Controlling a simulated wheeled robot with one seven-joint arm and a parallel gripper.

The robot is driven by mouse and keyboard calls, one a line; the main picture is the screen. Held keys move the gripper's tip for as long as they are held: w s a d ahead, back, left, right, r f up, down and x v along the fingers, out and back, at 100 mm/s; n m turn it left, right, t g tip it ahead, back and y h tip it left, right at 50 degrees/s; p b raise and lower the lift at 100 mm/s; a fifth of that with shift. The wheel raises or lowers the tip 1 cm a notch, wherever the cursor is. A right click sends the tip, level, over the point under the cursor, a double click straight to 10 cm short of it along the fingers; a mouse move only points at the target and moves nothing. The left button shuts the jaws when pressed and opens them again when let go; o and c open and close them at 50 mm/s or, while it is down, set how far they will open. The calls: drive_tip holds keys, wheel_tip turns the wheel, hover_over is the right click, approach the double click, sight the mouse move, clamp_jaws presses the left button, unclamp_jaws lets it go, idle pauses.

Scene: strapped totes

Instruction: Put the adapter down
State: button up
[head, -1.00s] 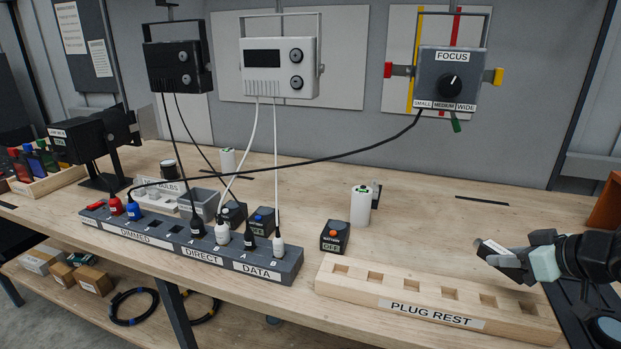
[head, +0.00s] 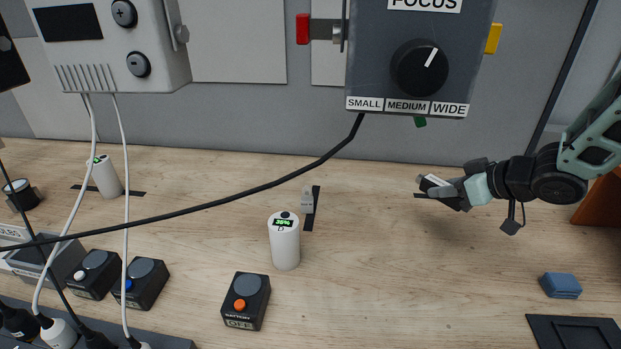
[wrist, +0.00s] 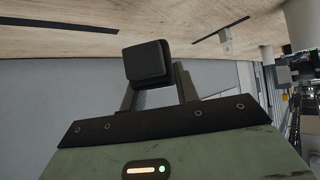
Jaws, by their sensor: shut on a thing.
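My gripper (head: 452,192) reaches in from the right over the back right of the workbench. It is shut on the adapter (head: 436,186), a small dark block with a white label face. In the wrist view the adapter (wrist: 148,63) shows as a black block between the fingers (wrist: 160,90).
A white cylinder (head: 284,243) with a green display stands left, by another dark strip (head: 312,210) with a small grey piece. A black battery box (head: 246,302) and a blue block (head: 560,286) lie nearer. The focus box (head: 418,60) hangs behind, its cable crossing left. Bench around the gripper is clear.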

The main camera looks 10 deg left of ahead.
drive_tip(key=shift+f, duration=5)
drive_tip(key=shift+s+f, duration=0.1)
drive_tip(key=o, duration=1)
